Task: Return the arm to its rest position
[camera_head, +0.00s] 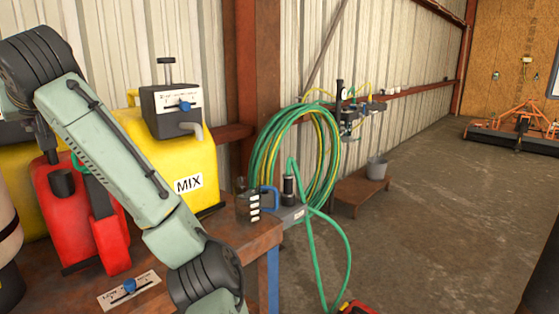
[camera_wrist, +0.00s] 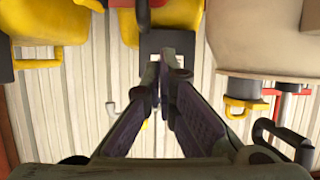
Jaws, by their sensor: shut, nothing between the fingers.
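My arm crosses the left of the head view, from the upper left down to the bottom edge, in front of the bench. My gripper lies outside the head view. In the wrist view my gripper (camera_wrist: 163,68) is shut with nothing between its fingertips. It points towards a dark box (camera_wrist: 170,40) in front of the ribbed wall; I cannot tell how far away that is.
Behind my arm stand a red can (camera_head: 50,215) and a yellow MIX tank (camera_head: 190,158) with a grey valve box (camera_head: 160,118). Green hose (camera_head: 255,155) hangs beyond. Concrete floor on the right is mostly clear.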

